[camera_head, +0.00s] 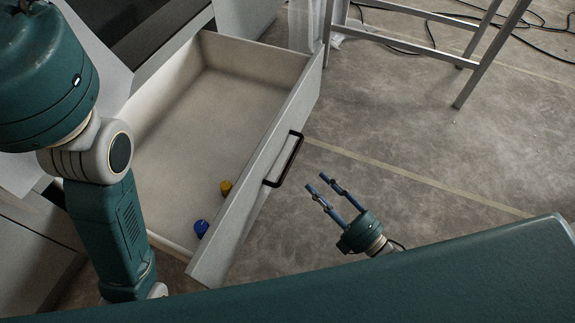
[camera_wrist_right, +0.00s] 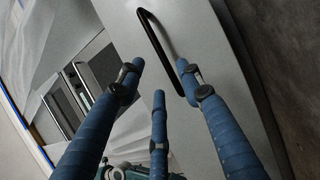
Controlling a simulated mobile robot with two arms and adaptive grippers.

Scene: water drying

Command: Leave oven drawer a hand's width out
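The oven drawer (camera_head: 240,170) is pulled far out, a deep pale box with its inside showing. Its dark bar handle (camera_head: 290,160) is on the front panel. My right gripper (camera_head: 316,182) is in front of that panel, with its blue fingers spread and empty, pointing toward the handle. In the head view a small gap shows between fingertips and handle. In the right wrist view the handle (camera_wrist_right: 158,45) appears ahead, between the outer fingers (camera_wrist_right: 159,68); contact cannot be told there. My left arm crosses the drawer's left side; its gripper is not seen.
A yellow item (camera_head: 226,187) and a blue item (camera_head: 201,228) lie inside the drawer near its front. A metal-legged frame (camera_head: 480,50) stands at the upper right, with cables (camera_head: 430,25) on the floor. The concrete floor (camera_head: 400,140) right of the drawer is clear.

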